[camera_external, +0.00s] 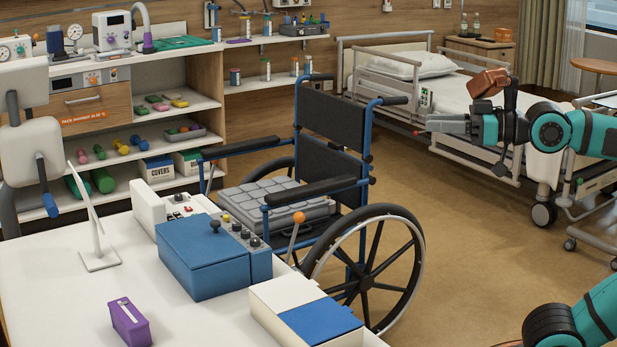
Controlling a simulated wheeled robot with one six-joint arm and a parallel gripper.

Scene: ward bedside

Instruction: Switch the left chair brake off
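The wheelchair (333,120) stands mid-picture, with black back panels, blue frame, armrests and a grey cushioned seat (275,200). A brake lever with an orange knob (298,218) rises in front of the near large wheel (368,268), below the near armrest; it tilts slightly right at the top. I cannot tell from its angle whether this brake is on or off. My gripper (440,125) reaches in from the right, pointing left, in front of the bed. It is clear of the wheelchair, up and right of the lever. Whether its fingers are open is unclear.
A white table (50,290) in front holds a blue box (205,255), a blue-and-white box (305,312) and a purple item (130,322). The bed (455,95) is behind my gripper. Shelves (200,105) stand behind left. Open floor (470,240) lies right of the wheelchair.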

